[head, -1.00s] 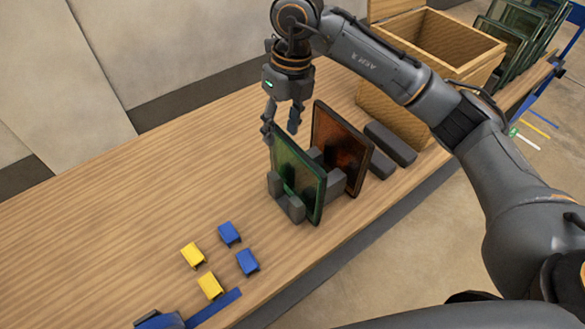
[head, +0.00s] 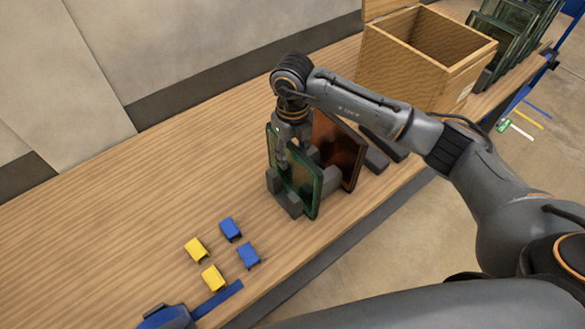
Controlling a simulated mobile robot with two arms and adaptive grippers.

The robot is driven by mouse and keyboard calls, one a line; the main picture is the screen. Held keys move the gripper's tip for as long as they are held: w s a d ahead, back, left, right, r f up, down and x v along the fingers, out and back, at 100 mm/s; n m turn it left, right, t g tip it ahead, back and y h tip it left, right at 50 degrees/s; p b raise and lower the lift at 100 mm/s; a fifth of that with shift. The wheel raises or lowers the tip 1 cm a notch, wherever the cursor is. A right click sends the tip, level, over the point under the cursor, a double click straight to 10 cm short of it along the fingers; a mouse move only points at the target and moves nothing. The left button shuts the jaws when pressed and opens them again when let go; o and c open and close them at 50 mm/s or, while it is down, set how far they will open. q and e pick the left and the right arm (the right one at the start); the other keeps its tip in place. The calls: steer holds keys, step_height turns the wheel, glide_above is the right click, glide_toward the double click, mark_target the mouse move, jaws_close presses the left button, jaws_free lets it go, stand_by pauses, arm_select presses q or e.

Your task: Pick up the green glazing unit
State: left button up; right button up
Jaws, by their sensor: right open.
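The green glazing unit (head: 304,184) stands upright in a dark grey slotted holder (head: 291,204) on the wooden bench. My right gripper (head: 281,158) is open and points down at the top edge of the green unit, towards its left end. One finger shows in front of the pane; the other is hard to make out, and I cannot tell whether the fingers touch the glass. A brown-orange glazing unit (head: 342,150) stands just behind, partly hidden by my right arm. My left gripper is out of view.
Several yellow and blue blocks (head: 229,229) lie on the bench (head: 120,230) at the front. A blue tool (head: 165,317) lies at the bottom edge. An open wooden box (head: 405,75) and racked glass panes (head: 500,40) stand behind. The bench's left side is clear.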

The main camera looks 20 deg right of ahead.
steer(key=shift+f, duration=1.05)
jaws_close()
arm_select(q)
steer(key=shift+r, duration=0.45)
arm_select(e)
steer(key=shift+w+r, duration=0.1)
steer(key=shift+w, duration=0.05)
